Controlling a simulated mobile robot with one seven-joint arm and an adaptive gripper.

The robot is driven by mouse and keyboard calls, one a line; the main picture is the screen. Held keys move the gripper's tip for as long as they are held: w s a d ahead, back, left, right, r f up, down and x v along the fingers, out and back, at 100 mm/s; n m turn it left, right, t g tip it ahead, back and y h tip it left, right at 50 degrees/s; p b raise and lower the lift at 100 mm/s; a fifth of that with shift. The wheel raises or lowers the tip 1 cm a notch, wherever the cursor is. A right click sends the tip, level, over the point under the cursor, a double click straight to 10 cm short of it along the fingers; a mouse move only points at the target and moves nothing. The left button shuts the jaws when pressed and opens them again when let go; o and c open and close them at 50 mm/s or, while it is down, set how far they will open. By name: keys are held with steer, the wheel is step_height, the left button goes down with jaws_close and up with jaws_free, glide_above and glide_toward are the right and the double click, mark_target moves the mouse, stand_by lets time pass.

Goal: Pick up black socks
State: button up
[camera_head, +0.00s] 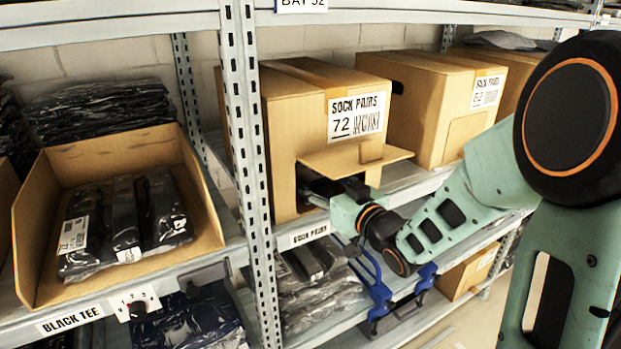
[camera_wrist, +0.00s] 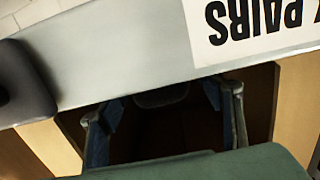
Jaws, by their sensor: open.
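No black socks can be made out in either view. A cardboard box marked SOCK PAIRS 72 (camera_head: 280,110) stands on the middle shelf, with its front flap (camera_head: 355,158) folded outward over a low opening. My gripper (camera_head: 322,188) reaches into that opening under the flap, its fingertips largely hidden. In the wrist view my gripper (camera_wrist: 165,115) is open, its two fingers apart. The space between them is very dark, with a faint rounded dark shape near the top that I cannot identify.
A steel upright (camera_head: 247,130) stands just left of the sock box, and a second sock box (camera_head: 425,100) stands to its right. The shelf edge carries a SOCK PAIRS label (camera_head: 310,233). An open box (camera_head: 190,240) of black packages sits left. Bagged dark goods (camera_head: 315,285) lie below.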

mark_target(310, 170)
steer(key=x, duration=0.3)
steer(key=shift+a, duration=0.2)
steer(key=shift+c, duration=0.3)
steer(key=shift+r, duration=0.1)
steer(key=c, duration=1.2)
steer(key=shift+r, duration=0.1)
